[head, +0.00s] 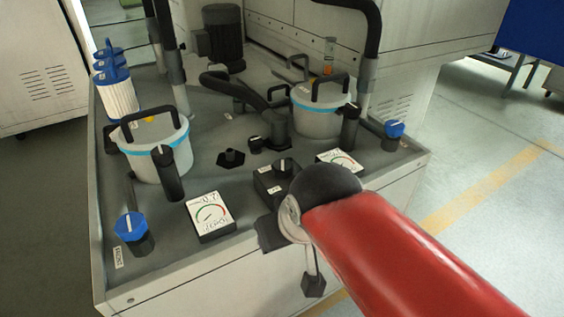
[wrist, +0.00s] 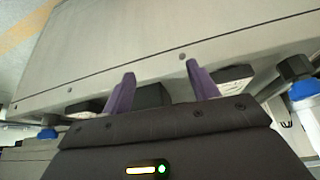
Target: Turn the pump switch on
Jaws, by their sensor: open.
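The likely pump switch is a dark box with a black rotary knob (head: 283,167) and small white labels, at the front of the tank top between two gauges. The knob has a pale mark; I cannot read its setting or the labels. In the wrist view a dark box (wrist: 152,95), seemingly the same one, shows beyond and between my fingers, its knob not visible. My gripper (wrist: 162,84) has two purple fingers, spread and empty, apart from the box as far as I can tell. In the head view its dark body is just in front of the box; the fingers are hidden.
Gauges (head: 210,215) (head: 340,163) flank the box. Blue-topped valves (head: 131,228) (head: 394,130) stand at the front corners. Lidded grey canisters (head: 155,150) (head: 320,118), black handles and hoses stand behind. The floor (head: 500,150) at right is clear.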

